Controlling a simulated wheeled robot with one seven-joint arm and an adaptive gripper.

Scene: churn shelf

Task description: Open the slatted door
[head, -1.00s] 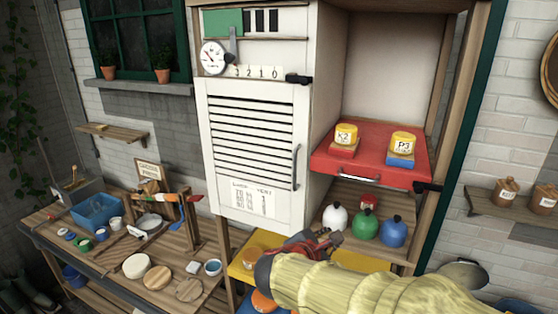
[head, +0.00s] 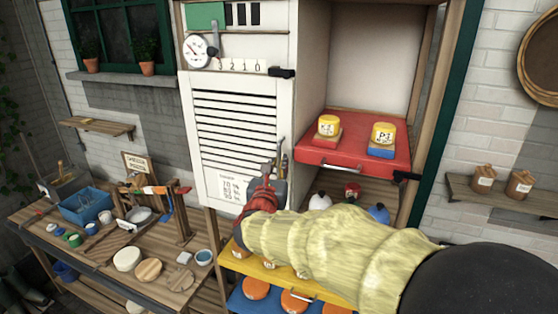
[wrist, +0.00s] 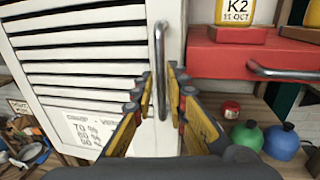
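The white slatted door (head: 237,128) stands closed on the cabinet front. Its vertical metal handle (wrist: 160,70) is at the door's right edge; in the head view my gripper partly hides it. My gripper (head: 277,160) is at the lower end of the handle. In the wrist view my gripper (wrist: 160,80) has its fingers apart, one on each side of the handle's lower part. A gap shows between the fingers and the bar, and I cannot tell whether either touches it.
A red drawer (head: 352,160) with yellow-topped jars juts out right of the door. Green and blue bottles (wrist: 248,136) stand below it. A yellow drawer (head: 240,262) lies under my arm. A workbench (head: 100,262) stands at left.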

